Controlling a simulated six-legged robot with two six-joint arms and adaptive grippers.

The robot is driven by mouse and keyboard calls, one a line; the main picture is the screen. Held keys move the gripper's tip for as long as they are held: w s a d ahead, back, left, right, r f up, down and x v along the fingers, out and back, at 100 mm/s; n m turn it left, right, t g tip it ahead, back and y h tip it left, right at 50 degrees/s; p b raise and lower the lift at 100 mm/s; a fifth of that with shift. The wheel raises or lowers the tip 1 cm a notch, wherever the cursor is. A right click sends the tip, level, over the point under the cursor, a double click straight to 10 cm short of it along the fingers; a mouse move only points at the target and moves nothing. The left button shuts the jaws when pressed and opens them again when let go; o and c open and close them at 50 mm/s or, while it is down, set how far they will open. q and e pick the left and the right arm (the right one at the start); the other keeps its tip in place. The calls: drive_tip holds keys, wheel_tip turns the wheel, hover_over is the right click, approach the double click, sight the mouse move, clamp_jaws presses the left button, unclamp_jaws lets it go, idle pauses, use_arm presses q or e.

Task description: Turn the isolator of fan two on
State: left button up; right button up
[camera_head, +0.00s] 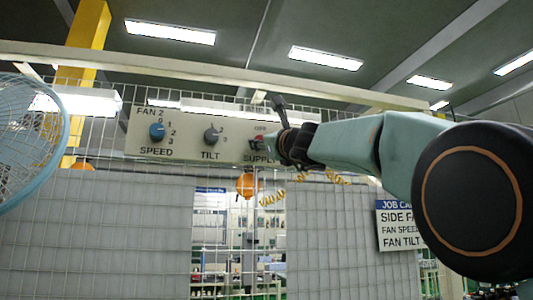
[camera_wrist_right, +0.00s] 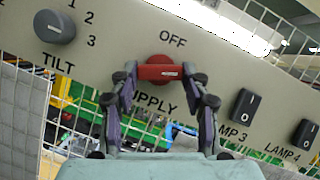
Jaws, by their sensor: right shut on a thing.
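The isolator (camera_wrist_right: 160,72) is a red rotary handle on the pale panel (camera_wrist_right: 105,40), with OFF printed above it and SUPPLY below. Its bar lies crosswise, roughly level in the right wrist view, with a white line on it. In the head view the isolator (camera_head: 257,141) is a small red part at the right of the FAN 2 panel (camera_head: 185,146), partly covered by my gripper. My right gripper (camera_wrist_right: 161,77) is shut on the bar, one finger at each end. The ON mark cannot be made out. My left gripper is not in view.
On the same panel are a blue SPEED knob (camera_head: 157,131) and a grey TILT knob (camera_head: 211,135). Black lamp switches (camera_wrist_right: 244,106) sit right of the isolator. A blue caged fan (camera_head: 30,140) stands at left. A job card (camera_head: 400,225) hangs on the mesh at right.

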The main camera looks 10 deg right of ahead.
drive_tip(key=shift+w+a+f+m+h+b, duration=0.2)
drive_tip(key=shift+m+h, duration=0.25)
drive_tip(key=shift+m, duration=0.5)
drive_tip(key=shift+s+d+f+m+h+b, duration=0.1)
drive_tip(key=shift+m+h+b, duration=0.3)
drive_tip(key=shift+m, duration=0.55)
drive_tip(key=shift+a+m+t+h, duration=0.1)
drive_tip(key=shift+m+t+h, duration=0.2)
drive_tip(key=shift+m+h, duration=0.95)
drive_tip(key=o, duration=0.7)
drive_tip(key=shift+m+y, duration=0.35)
drive_tip(key=shift+y, duration=0.05)
drive_tip(key=o, duration=0.5)
drive_tip(key=shift+r, duration=0.15)
drive_tip(key=shift+c, duration=0.2)
drive_tip(key=shift+r, duration=0.1)
drive_tip(key=shift+n, duration=0.5)
drive_tip(key=shift+n+y, duration=0.6)
